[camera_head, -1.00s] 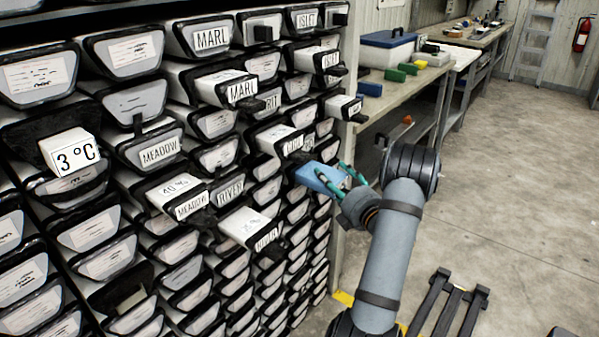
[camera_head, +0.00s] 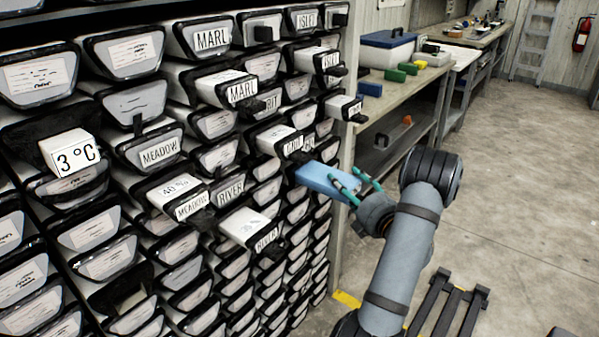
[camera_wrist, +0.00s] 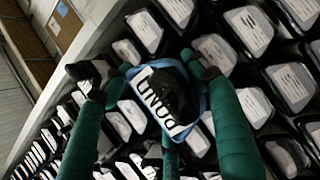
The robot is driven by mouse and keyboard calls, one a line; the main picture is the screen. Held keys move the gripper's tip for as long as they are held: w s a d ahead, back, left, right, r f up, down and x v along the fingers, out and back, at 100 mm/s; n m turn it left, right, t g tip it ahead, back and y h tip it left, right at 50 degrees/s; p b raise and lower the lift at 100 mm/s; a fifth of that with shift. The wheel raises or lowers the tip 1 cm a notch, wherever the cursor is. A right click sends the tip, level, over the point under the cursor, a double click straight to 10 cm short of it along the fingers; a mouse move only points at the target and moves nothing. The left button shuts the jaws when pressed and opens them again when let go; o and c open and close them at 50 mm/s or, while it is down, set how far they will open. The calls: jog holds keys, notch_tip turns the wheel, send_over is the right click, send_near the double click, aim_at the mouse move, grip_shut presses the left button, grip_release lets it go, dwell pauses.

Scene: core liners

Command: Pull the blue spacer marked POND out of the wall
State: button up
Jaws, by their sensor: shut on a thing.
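The blue spacer (camera_head: 325,179) sticks out of the drawer wall at mid-height, near the wall's right end, in the head view. Its far end is at the wall face; whether it still sits in its slot I cannot tell. My gripper (camera_head: 357,186) is shut on its outer end, with green fingers on either side. In the wrist view, the blue rim (camera_wrist: 204,98) of the spacer shows between my gripper's fingers (camera_wrist: 150,85).
Other spacers stick out nearby, among them one marked RIVER (camera_head: 252,228) below left and one marked MARL (camera_head: 240,92) above left. A workbench (camera_head: 405,95) with boxes stands behind. The floor (camera_head: 500,220) to the right is open; a dark frame (camera_head: 450,300) stands low in front.

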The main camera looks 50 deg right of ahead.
aim_at(360, 186)
jog(key=shift+s+d+p, duration=0.15)
jog(key=shift+s, duration=1.4)
jog(key=shift+s+d+p, duration=0.15)
jog(key=shift+s, duration=1.35)
jog(key=o, duration=1.3)
jog(key=shift+o, duration=0.2)
jog(key=v, duration=0.8)
jog(key=shift+o, duration=0.2)
